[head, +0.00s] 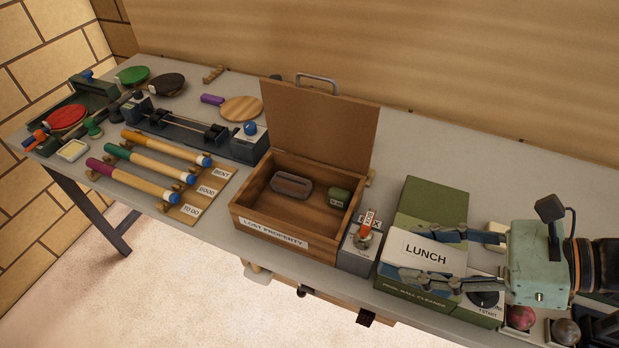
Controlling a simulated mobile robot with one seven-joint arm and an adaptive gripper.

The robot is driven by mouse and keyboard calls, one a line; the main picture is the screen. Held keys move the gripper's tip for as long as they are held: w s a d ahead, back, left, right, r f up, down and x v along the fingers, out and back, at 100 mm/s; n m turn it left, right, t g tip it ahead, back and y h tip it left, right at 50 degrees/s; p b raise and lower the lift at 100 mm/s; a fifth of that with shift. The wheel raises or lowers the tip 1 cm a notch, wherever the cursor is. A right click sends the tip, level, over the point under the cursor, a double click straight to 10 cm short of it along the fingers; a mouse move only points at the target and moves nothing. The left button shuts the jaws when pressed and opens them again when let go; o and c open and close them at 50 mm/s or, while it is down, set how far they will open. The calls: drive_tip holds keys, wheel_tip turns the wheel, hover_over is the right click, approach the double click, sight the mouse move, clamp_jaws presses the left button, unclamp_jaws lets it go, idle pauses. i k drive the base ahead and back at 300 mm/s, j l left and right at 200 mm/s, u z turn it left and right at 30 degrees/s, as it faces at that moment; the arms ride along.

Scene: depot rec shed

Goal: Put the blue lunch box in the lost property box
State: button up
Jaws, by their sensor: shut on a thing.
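The blue lunch box (426,254) shows mostly its white LUNCH label, with a little blue at its edges. My gripper (422,256) comes in from the right, with its fingers shut on two sides of it. It appears to be over the green pool ball cleaner carton; the gap between them is hard to judge. The wooden lost property box (273,239) stands to the left with its lid (322,120) up. Inside lie a grey oval thing (291,185) and a small green thing (339,197), with bare floor around them.
A grey switch box with a red-orange tagged knob (366,222) stands between the lost property box and the green carton (435,195). Dark-based balls (520,318) sit at lower right. Coloured-handled cues (165,147) and bats (132,75) lie left.

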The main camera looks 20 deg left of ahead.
sight(291, 211)
drive_tip(key=j, duration=1.3)
